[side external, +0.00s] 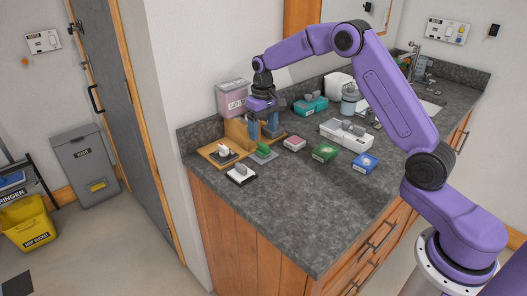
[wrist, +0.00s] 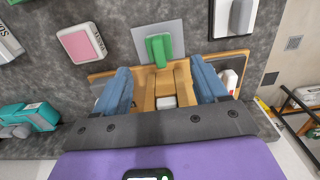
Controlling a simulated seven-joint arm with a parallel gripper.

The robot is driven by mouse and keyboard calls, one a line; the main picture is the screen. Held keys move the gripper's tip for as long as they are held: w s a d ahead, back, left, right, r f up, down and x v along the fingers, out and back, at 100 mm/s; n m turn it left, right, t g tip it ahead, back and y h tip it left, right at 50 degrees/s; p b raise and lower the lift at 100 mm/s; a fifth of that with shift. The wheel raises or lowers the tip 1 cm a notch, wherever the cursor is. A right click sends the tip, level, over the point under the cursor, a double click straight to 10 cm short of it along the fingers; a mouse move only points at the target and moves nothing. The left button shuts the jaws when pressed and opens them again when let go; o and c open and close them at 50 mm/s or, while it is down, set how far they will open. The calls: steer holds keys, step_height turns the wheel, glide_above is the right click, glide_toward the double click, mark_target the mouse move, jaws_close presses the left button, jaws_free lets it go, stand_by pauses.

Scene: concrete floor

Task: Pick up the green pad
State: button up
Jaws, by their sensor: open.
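A green pad (side external: 263,150) with an upright green grip sits on a flat grey plate at the front edge of a wooden holder (side external: 216,155). In the wrist view the green pad (wrist: 158,47) lies just beyond the fingertips, between them sideways, with the grey plate (wrist: 179,33) around it. My gripper (side external: 263,131) hangs pointing down over the holder, behind the pad. Its two blue fingers (wrist: 162,78) are apart, with wooden parts of the holder visible between them. I see no contact with the pad.
The front counter (side external: 310,205) is clear.

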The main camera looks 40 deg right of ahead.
mark_target(263, 144)
steer(key=shift+f, duration=3.2)
steer(key=c, duration=1.1)
